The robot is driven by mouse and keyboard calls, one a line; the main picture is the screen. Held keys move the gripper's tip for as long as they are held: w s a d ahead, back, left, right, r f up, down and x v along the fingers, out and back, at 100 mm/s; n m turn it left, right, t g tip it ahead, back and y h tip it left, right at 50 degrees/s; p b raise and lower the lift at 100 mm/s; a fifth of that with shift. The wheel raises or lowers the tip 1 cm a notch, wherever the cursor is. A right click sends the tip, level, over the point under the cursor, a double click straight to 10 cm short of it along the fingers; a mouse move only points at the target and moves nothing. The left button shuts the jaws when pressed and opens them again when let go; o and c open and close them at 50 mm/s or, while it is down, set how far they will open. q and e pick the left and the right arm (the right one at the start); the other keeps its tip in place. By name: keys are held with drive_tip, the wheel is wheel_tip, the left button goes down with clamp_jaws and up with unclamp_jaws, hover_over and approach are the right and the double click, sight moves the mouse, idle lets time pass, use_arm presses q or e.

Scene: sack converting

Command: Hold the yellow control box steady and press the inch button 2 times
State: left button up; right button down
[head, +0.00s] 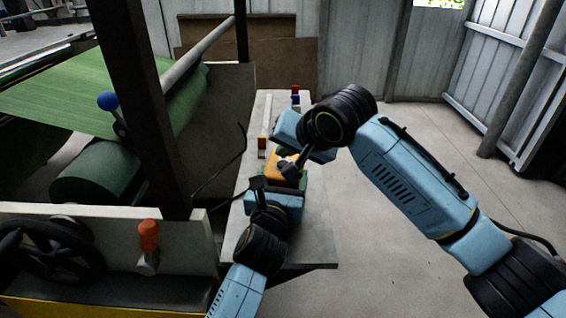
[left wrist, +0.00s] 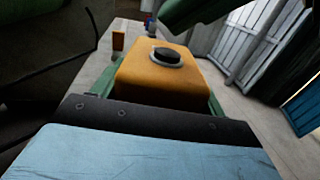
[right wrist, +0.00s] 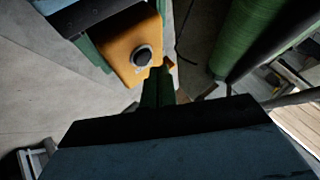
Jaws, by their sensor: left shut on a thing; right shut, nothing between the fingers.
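The yellow control box (head: 293,166) is on the narrow pale bench, partly hidden by my arms in the head view. In the left wrist view the box (left wrist: 150,80) shows one round black button (left wrist: 166,57) in a grey ring on its top. My left gripper (left wrist: 158,92) is shut on the box, a green finger at each side. My right gripper (right wrist: 158,80) is shut and empty; its green fingertips look close beside the button (right wrist: 142,56) in the right wrist view. I cannot tell whether they touch the box. No label is readable.
The pale bench (head: 316,225) has a small orange-topped block (head: 262,145) and a red-and-blue item (head: 295,95) beyond the box. A dark post (head: 140,100) and a machine with green sheet (head: 60,90) stand to the left. Open floor (head: 400,130) lies right.

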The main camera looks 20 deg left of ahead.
drive_tip(key=shift+f, duration=0.15)
drive_tip(key=shift+f, duration=0.25)
drive_tip(key=shift+f, duration=0.5)
idle(0.9)
drive_tip(key=shift+r, duration=3.4)
